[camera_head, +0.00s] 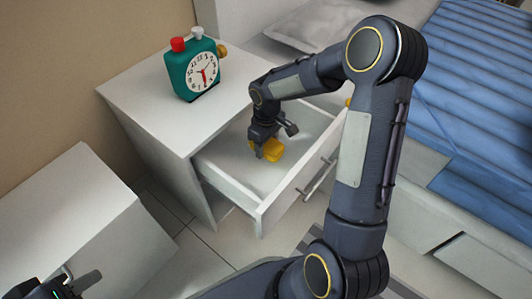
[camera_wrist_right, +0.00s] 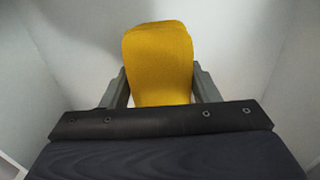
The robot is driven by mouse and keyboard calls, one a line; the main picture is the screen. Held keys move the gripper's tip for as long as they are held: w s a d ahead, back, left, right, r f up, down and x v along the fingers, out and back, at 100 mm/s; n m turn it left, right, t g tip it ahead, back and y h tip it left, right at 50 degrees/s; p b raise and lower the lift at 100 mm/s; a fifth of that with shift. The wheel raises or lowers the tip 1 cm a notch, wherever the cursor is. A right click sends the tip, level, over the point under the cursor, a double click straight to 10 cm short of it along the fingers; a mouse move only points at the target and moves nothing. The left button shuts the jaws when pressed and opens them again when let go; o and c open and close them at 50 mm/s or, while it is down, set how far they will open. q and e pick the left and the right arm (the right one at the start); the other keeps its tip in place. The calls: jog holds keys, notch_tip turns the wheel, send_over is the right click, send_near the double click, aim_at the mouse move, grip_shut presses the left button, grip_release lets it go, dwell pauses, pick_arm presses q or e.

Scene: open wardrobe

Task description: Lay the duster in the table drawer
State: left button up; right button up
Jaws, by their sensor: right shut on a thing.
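The duster (camera_head: 272,151) shows as a yellow block inside the open table drawer (camera_head: 236,188) in the head view. My right gripper (camera_head: 264,146) reaches down into the drawer and is shut on the duster. In the right wrist view the yellow duster (camera_wrist_right: 160,62) sits between the two grey fingers of my right gripper (camera_wrist_right: 160,88), with the pale drawer interior around it. I cannot tell whether the duster touches the drawer floor. My left gripper (camera_head: 70,285) is at the bottom left corner of the head view, away from the drawer; its fingers are partly cut off.
A green alarm clock (camera_head: 193,68) stands on the white bedside table (camera_head: 140,88) above the drawer. A bed with a blue striped cover (camera_head: 470,90) is at the right. Another white cabinet (camera_head: 75,220) stands at the left. The rest of the drawer looks empty.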

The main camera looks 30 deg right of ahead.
aim_at(267, 152)
notch_tip(267, 152, down, 3)
jog(key=shift+f+b, duration=0.2)
jog(key=shift+b, duration=0.3)
jog(key=shift+f, duration=0.1)
jog(key=shift+f, duration=0.15)
jog(key=o, duration=1)
jog(key=shift+o, duration=0.2)
